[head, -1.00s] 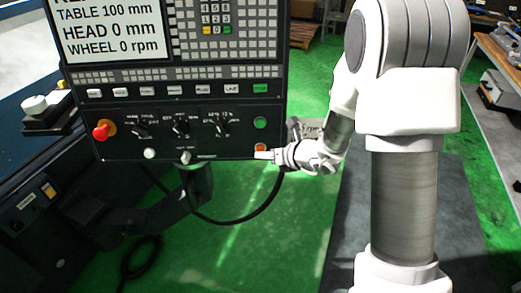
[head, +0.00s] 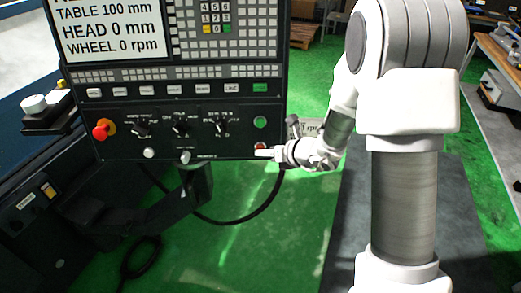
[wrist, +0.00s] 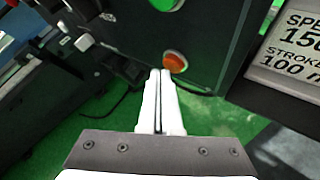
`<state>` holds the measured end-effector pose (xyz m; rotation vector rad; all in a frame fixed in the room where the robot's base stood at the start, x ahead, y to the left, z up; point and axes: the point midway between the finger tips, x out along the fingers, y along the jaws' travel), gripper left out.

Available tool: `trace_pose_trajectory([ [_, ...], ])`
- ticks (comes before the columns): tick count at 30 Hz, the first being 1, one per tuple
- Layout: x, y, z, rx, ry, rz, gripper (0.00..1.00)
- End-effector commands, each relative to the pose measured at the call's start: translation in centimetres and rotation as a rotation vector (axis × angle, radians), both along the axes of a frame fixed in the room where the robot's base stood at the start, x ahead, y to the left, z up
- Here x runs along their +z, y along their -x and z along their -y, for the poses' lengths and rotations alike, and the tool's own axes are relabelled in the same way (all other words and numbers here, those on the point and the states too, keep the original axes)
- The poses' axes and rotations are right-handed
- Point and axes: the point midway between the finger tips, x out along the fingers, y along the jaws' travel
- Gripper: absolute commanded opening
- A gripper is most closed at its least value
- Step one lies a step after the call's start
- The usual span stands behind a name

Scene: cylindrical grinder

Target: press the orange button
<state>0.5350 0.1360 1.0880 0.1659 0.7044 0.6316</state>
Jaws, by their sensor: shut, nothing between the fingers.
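The orange button (wrist: 175,61) is round and sits near the lower edge of the dark control panel. In the head view it shows as a small patch (head: 260,146) at the panel's lower right, below a green button, partly covered by my fingertips. My gripper (wrist: 160,73) is shut and empty, its two white fingers together. In the wrist view the fingertips end just below and left of the button, overlapping its lower edge. In the head view my gripper (head: 262,153) reaches in from the right at the button's height. I cannot tell whether the tips touch it.
The control panel (head: 200,146) carries a red knob (head: 104,129) at left, several dials and a green button (head: 260,122) just above the orange one. A black cable (head: 240,216) loops below the panel. The green floor is open beneath.

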Motion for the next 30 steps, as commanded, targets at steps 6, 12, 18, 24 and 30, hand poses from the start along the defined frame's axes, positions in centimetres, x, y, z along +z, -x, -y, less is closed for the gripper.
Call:
trace_pose_trajectory([
  [6, 0.0, -0.01, -0.01, 0.0, 0.0, 0.0, 0.0],
  [12, -0.03, -0.21, -0.02, 0.0, 0.0, 0.0, 0.0],
  [18, -0.08, -0.44, -0.03, 0.0, 0.0, 0.0, 0.0],
  [24, -0.14, -0.67, -0.04, 0.001, 0.001, 0.0, 0.0],
  [30, -0.16, -0.84, -0.05, 0.001, 0.001, 0.0, 0.0],
])
